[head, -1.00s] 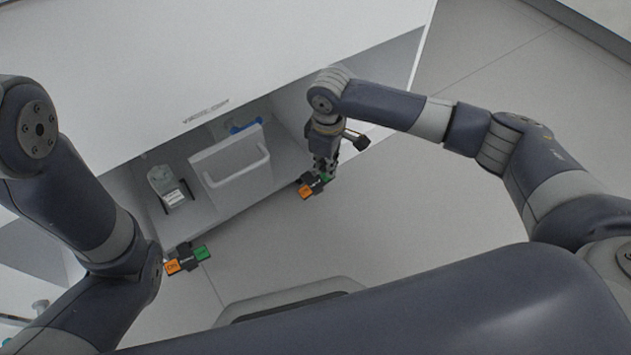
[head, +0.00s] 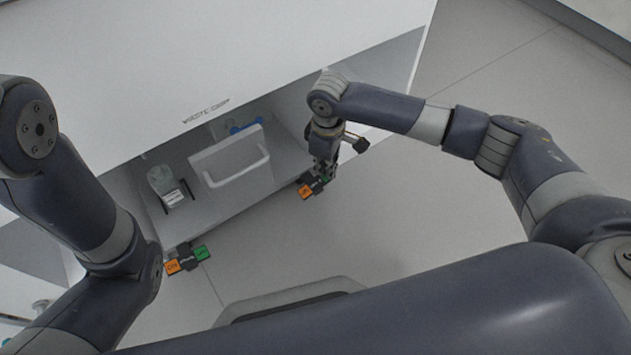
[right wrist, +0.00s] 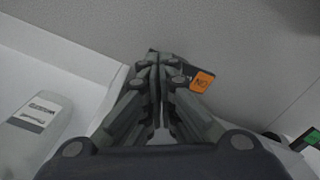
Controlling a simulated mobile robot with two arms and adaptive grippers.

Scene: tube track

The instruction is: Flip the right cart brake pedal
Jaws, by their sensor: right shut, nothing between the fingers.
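The right cart brake pedal (head: 307,189) has an orange end and a green end and sits low at the cart's front edge. Its orange end, with lettering, shows just past my fingertips in the right wrist view (right wrist: 203,81); its green end is mostly hidden behind my gripper. My right gripper (head: 324,176) is shut and empty, pointing down at the pedal's green side; I cannot tell if it touches. The left brake pedal (head: 187,260), orange and green, sits at the cart's lower left. My left gripper is out of view.
The white cart (head: 215,221) has a lower shelf holding a white handled bin (head: 230,165) and a clear bottle (head: 165,185). The large white top (head: 200,60) overhangs behind my right wrist. Grey floor (head: 420,215) is clear to the right.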

